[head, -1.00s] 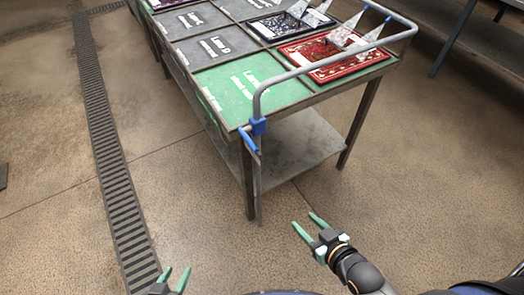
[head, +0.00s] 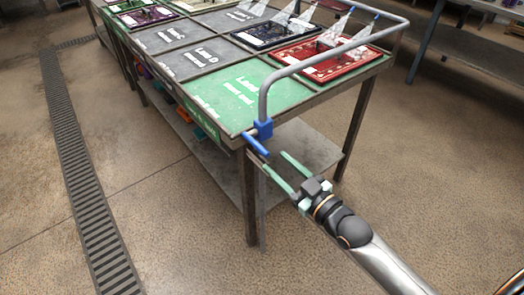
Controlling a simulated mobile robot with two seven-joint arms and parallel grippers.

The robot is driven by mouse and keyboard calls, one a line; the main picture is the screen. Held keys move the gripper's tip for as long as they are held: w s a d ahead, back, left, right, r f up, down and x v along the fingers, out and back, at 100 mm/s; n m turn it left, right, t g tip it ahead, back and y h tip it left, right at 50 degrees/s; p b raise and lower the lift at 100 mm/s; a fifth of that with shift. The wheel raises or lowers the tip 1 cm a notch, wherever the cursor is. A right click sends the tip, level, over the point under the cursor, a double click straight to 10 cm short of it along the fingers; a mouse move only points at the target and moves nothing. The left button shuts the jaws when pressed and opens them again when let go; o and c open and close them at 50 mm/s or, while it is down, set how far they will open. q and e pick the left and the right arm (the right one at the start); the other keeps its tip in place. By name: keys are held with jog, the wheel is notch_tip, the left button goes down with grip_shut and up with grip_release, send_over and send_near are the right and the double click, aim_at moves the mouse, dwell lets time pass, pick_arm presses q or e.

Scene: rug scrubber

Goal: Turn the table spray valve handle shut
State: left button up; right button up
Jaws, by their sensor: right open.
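The blue valve handle (head: 255,144) sticks out from a blue valve body (head: 263,128) at the near corner of the table, where the grey spray pipe (head: 264,100) meets it. The handle slants down to the right in the picture. My right gripper (head: 276,167) is open, with two green fingers pointing up toward the handle. Its fingertips are close below and to the right of the handle, and I cannot tell whether they touch it. Nothing is between the fingers. My left gripper is out of view.
The metal table (head: 252,207) has a lower shelf and a top split into panels, with a green panel (head: 238,98) nearest. A red rug (head: 325,62) lies under white spray cones. A floor drain grate (head: 75,165) runs along the left. The floor in front is clear.

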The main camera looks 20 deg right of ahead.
aim_at(249, 138)
jog(key=x, duration=0.7)
jog(key=shift+b, duration=0.35)
jog(key=shift+s+f, duration=0.1)
grip_shut()
dwell(1.0)
